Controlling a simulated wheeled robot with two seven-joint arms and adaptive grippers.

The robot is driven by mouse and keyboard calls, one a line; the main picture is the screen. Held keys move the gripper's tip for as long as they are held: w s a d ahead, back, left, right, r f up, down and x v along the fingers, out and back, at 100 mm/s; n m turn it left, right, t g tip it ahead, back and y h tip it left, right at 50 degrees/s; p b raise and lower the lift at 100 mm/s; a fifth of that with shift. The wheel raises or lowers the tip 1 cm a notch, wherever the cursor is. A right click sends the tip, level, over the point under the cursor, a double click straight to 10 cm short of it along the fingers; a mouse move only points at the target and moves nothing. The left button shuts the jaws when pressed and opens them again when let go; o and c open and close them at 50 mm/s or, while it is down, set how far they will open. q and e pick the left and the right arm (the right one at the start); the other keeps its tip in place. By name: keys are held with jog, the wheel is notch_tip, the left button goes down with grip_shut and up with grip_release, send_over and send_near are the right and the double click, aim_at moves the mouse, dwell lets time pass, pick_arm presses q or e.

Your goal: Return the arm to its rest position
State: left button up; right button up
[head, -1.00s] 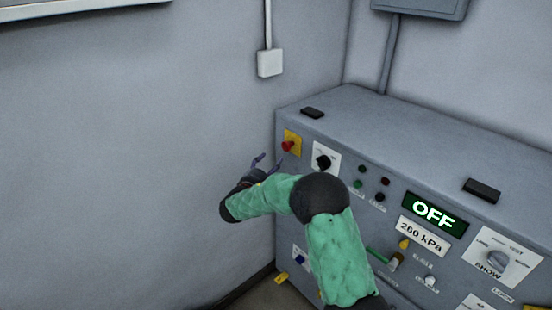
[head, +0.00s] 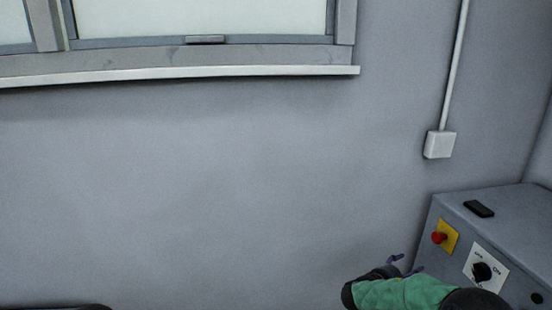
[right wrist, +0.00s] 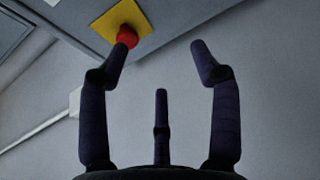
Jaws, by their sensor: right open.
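My right arm, in a green sleeve, comes in at the bottom right of the head view. Its right gripper (head: 406,264) is open and empty, just left of the control cabinet (head: 512,208). In the right wrist view the red button (right wrist: 127,36) shows behind the left fingertip, partly covered; I cannot tell the gap. My left gripper is not in view.
A selector knob (head: 482,271) sits right of the red button. A white wall box (head: 439,145) with a conduit is above the cabinet. A window with a sill (head: 180,73) spans the upper left. The wall below the sill is bare.

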jog(key=s+a+f+g+y, duration=0.25)
jog(key=s+a+f, duration=0.2)
jog(key=f, duration=0.45)
jog(key=s+a+f+n+g+y, duration=0.15)
jog(key=s+a+f+y, duration=0.3)
jog(key=f, duration=0.45)
jog(key=s+a+f+g+y, duration=0.25)
jog(key=s+f, duration=0.25)
jog(key=f, duration=0.4)
jog(key=s+a+f+m+y, duration=0.4)
jog(key=s+a+f+m, duration=0.1)
jog(key=s+a, duration=0.4)
jog(key=s+a+f+m+y, duration=0.5)
jog(key=s+a, duration=0.4)
jog(key=a, duration=0.4)
jog(key=shift+a+f, duration=0.25)
jog(key=shift+a, duration=0.1)
